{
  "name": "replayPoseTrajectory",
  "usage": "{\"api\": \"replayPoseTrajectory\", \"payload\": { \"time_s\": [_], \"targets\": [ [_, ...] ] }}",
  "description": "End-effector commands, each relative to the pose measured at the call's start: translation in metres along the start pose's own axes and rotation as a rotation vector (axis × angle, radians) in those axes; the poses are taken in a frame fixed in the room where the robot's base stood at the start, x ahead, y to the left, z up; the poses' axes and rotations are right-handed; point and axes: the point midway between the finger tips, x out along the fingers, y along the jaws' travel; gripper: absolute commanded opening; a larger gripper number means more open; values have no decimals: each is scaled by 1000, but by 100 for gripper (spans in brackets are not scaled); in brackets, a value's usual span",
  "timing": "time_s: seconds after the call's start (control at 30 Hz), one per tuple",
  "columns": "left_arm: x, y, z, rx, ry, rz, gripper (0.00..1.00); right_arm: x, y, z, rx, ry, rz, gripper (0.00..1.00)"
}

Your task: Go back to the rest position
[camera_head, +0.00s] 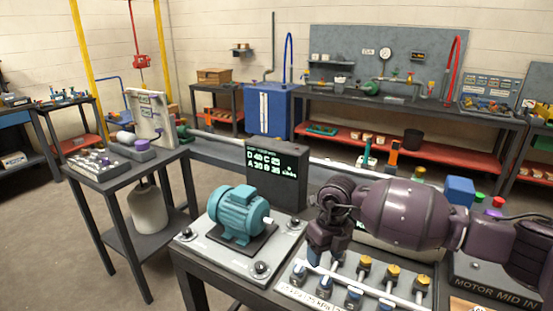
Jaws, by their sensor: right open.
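My right arm reaches in from the right over the workbench. Its dark purple gripper (326,256) points down above the left part of a panel (340,285) with several blue and yellow knobs. The gripper is open, and I see nothing held in it. Whether its fingertips touch the panel is hard to tell. A teal motor (238,213) sits on a grey plate (205,245) to the left of the gripper, apart from it. My left gripper is not in view.
A black display (277,176) with green text stands behind the motor. A side table (115,175) with small parts is at the left. A box marked "MOTOR MID IN" (497,288) lies at the right. Open floor (60,250) shows at lower left.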

Motion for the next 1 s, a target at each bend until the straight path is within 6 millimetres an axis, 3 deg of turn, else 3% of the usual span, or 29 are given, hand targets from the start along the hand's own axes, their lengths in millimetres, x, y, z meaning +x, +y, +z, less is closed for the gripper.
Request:
{"api": "replayPoseTrajectory", "payload": {
  "time_s": [0.2,0.4,0.5,0.63,0.77,1.0],
  "targets": [
    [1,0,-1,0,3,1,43,43,86,-28,4,-12,452,59],
    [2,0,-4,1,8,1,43,44,154,-48,122,-80,921,59],
    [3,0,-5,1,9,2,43,35,174,-52,227,-128,1136,59],
    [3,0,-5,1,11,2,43,22,182,-55,407,-201,1388,59],
    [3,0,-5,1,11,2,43,13,172,-56,632,-284,1602,59],
    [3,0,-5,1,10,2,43,22,116,-68,1160,-439,1871,59]
  ]
}}
